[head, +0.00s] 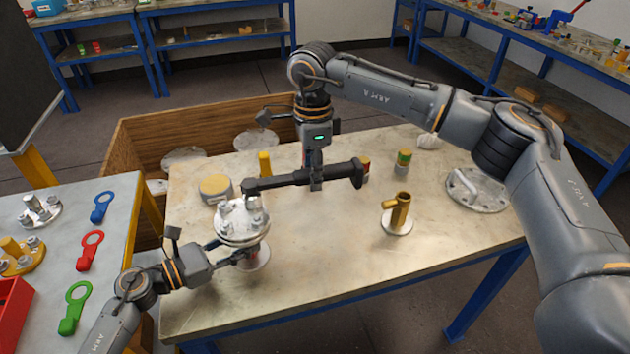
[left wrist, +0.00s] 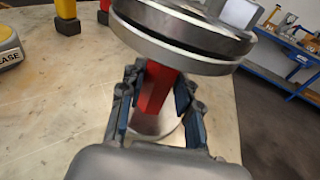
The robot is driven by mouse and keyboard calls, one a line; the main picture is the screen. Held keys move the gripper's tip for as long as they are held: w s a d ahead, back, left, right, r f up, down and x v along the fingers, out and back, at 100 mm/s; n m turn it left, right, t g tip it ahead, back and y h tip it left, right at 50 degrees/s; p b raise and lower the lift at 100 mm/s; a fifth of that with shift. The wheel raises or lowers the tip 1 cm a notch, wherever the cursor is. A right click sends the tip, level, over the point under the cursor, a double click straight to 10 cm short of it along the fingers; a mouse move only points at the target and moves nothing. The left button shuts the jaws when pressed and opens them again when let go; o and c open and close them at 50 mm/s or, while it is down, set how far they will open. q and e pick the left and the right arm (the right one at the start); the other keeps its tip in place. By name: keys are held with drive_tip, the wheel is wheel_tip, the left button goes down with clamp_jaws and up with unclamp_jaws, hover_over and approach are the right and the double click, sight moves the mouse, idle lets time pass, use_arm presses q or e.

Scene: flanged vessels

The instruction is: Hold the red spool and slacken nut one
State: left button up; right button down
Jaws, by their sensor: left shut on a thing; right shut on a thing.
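The red spool stands upright on the table, with its steel flange (head: 237,232) on top and bolts and nuts (head: 254,202) on that. Its red neck (left wrist: 155,88) shows in the left wrist view. My left gripper (head: 241,257) is shut around the neck below the flange; its blue pads show on both sides in the left wrist view (left wrist: 160,105). My right gripper (head: 316,184) is shut on a dark wrench (head: 285,180), held level. The wrench's left end is at a nut at the flange's back; I cannot tell whether it is seated, or which nut is nut one.
A yellow-topped round tin (head: 215,187) and a yellow post (head: 265,163) stand behind the spool. A brass fitting (head: 397,213) and a handled steel flange (head: 477,190) are to the right. Coloured ring tools (head: 90,250) lie on the left table. The table's front middle is clear.

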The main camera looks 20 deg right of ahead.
drive_tip(key=shift+w+n, duration=0.6)
drive_tip(key=shift+w, duration=0.05)
drive_tip(key=shift+s+r, duration=0.1)
drive_tip(key=shift+r, duration=2.5)
use_arm(q)
drive_tip(key=o, duration=1.1)
drive_tip(key=shift+a, duration=0.1)
